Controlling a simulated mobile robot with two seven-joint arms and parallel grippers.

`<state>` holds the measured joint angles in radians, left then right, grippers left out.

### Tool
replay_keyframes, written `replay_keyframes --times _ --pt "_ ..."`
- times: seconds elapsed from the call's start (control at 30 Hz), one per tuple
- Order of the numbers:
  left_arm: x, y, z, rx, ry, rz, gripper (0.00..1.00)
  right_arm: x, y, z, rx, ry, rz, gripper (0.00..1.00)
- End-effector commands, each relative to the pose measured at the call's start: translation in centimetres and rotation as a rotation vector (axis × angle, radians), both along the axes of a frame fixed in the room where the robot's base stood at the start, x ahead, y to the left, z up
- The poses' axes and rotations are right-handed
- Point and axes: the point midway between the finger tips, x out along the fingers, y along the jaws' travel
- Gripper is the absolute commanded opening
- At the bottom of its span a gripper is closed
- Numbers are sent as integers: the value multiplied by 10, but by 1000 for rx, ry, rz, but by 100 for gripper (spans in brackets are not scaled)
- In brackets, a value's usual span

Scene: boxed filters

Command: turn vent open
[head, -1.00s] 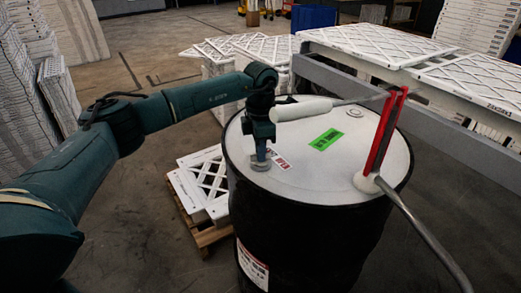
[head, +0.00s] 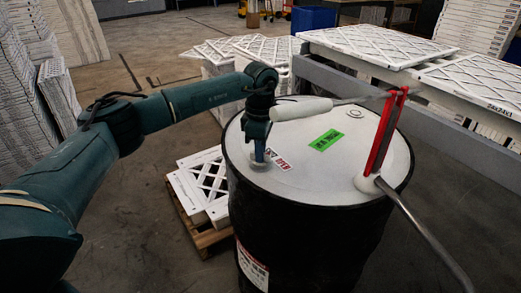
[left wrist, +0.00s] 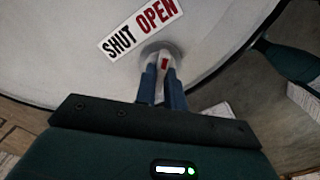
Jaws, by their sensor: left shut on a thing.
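The vent is a small round grey fitting (head: 258,166) on the white drum lid near its left edge. In the left wrist view, the vent's pale knob (left wrist: 165,60) has a red mark and stands on a round grey base. My left gripper (head: 259,156) points down from above and is shut on the knob, its two blue fingers (left wrist: 162,76) on either side. A label (left wrist: 139,28) beside the vent reads SHUT in black and OPEN in red; the red mark lies nearer the OPEN end. My right gripper is not in view.
The black drum (head: 310,235) carries a red upright piece (head: 386,130), a white lever handle (head: 301,109) close to my left wrist, and a metal pipe (head: 425,235) at right. A green label (head: 326,140) lies on the lid.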

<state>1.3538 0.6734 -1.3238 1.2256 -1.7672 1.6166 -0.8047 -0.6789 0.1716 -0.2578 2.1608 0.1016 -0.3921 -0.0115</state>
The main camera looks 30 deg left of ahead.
Motion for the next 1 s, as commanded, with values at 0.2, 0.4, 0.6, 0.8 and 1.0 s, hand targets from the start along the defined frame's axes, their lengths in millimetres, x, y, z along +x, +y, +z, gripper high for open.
replay_keyframes --times 0.2,0.4,0.6,0.8,1.0 --pt "1 0 2 -2 -5 -3 0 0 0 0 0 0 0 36" --pt "1 0 1 -1 -3 -2 22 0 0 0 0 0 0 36" --pt "0 0 1 0 -2 -2 33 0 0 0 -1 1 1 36" --pt "0 0 2 0 -2 -1 33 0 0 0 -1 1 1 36" --pt "1 0 27 -1 -6 -1 33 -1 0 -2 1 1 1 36"
